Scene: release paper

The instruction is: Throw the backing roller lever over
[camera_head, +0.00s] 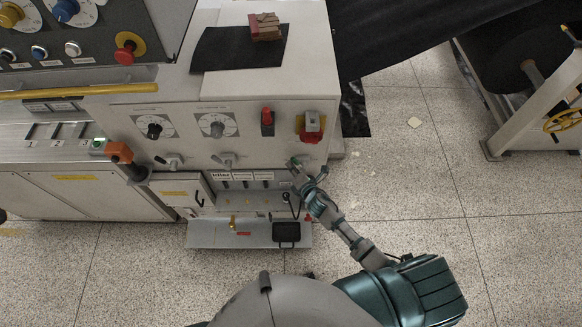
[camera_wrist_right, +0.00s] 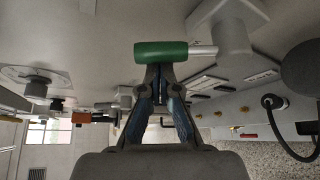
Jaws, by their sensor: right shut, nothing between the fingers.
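In the right wrist view a lever with a green cylindrical grip (camera_wrist_right: 160,51) on a short metal rod (camera_wrist_right: 203,51) comes out of a pale housing (camera_wrist_right: 235,35). My right gripper (camera_wrist_right: 155,75) is shut and empty, with its fingertips right at the green grip. The grip covers the ends of the fingers; I cannot tell whether they touch it. In the head view my right gripper (camera_head: 303,170) is at the lower right corner of the machine's front panel (camera_head: 250,145). The green grip cannot be made out there. My left gripper is not in view.
Above the gripper are a red switch (camera_head: 267,121) and a red-and-yellow switch (camera_head: 311,124). To the left are two dials (camera_head: 217,125) and grey knobs (camera_head: 228,159). Below, an open shelf (camera_head: 215,233) juts out. The speckled floor (camera_head: 400,180) to the right is mostly clear.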

